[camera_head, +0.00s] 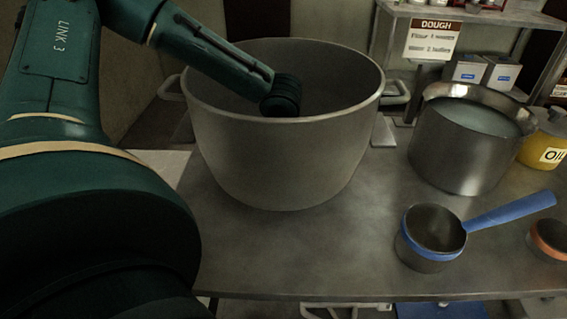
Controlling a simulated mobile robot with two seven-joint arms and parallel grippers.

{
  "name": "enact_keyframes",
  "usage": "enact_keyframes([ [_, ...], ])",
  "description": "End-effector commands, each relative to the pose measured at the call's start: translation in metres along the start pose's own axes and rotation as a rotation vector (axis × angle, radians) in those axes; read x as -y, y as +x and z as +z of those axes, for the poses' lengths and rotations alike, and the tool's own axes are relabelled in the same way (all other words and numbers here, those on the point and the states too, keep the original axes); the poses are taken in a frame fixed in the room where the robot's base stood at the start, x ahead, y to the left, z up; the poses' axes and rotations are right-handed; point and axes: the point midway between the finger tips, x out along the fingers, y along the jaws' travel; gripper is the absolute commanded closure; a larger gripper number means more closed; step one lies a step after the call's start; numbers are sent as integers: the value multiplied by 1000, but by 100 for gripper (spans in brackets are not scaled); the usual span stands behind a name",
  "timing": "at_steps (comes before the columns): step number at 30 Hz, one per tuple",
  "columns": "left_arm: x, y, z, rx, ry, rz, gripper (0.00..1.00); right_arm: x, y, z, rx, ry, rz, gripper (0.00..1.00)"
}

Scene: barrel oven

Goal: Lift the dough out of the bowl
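A large grey metal bowl (285,165) with side handles stands upright on the metal table. My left arm comes in from the left and reaches over the bowl's rim, with its end down inside the bowl. The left gripper's fingers are hidden below the near rim, so I cannot see whether they hold anything. The dough is not visible; the near wall hides the bottom of the bowl. My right gripper is not in view.
A metal pot (465,150) of pale liquid stands right of the bowl. A blue-handled scoop (430,250) lies in front of it. A yellow oil container (545,140) and an orange-rimmed cup (549,240) are at the right edge. The table (310,255) before the bowl is clear.

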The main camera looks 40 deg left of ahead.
Motion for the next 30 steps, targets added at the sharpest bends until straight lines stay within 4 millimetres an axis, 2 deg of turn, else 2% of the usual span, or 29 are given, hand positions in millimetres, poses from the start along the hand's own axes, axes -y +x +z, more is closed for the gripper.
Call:
enact_keyframes([
  [2,0,6,0,0,1,0,0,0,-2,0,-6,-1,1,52],
  [9,0,6,0,1,0,-1,0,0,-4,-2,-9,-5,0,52],
  [30,0,5,0,0,0,-1,57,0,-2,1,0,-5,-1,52],
])
